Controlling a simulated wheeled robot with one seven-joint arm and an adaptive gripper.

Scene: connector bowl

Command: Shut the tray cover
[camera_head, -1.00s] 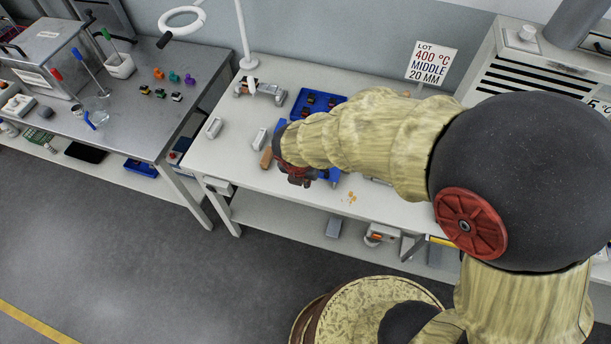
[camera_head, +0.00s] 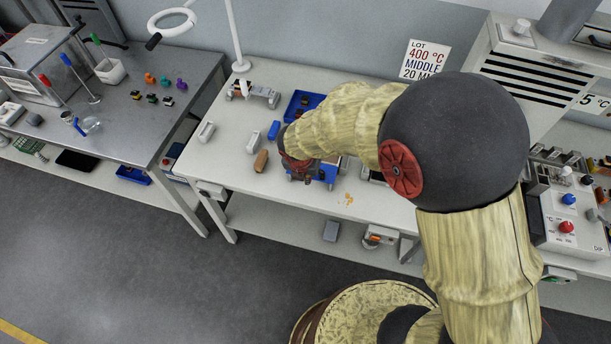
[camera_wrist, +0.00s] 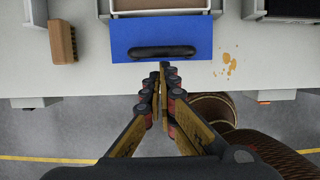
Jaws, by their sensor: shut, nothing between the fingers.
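The blue tray cover (camera_wrist: 125,35) lies flat in the wrist view, with a black bar handle (camera_wrist: 162,51) along its near part. Its far edge meets a pale-framed tray (camera_wrist: 104,6), mostly cut off by the top of the picture. My gripper (camera_wrist: 163,68) is shut and empty, its fingertips at the cover's near edge, just short of the handle in the picture. I cannot tell whether they touch the cover. In the head view a bit of the blue cover (camera_head: 329,172) shows beside my wrist; my arm hides the rest, and the fingertips too.
Yellow-brown spots (camera_wrist: 228,63) mark the bench right of the cover. The bench's front edge is close.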

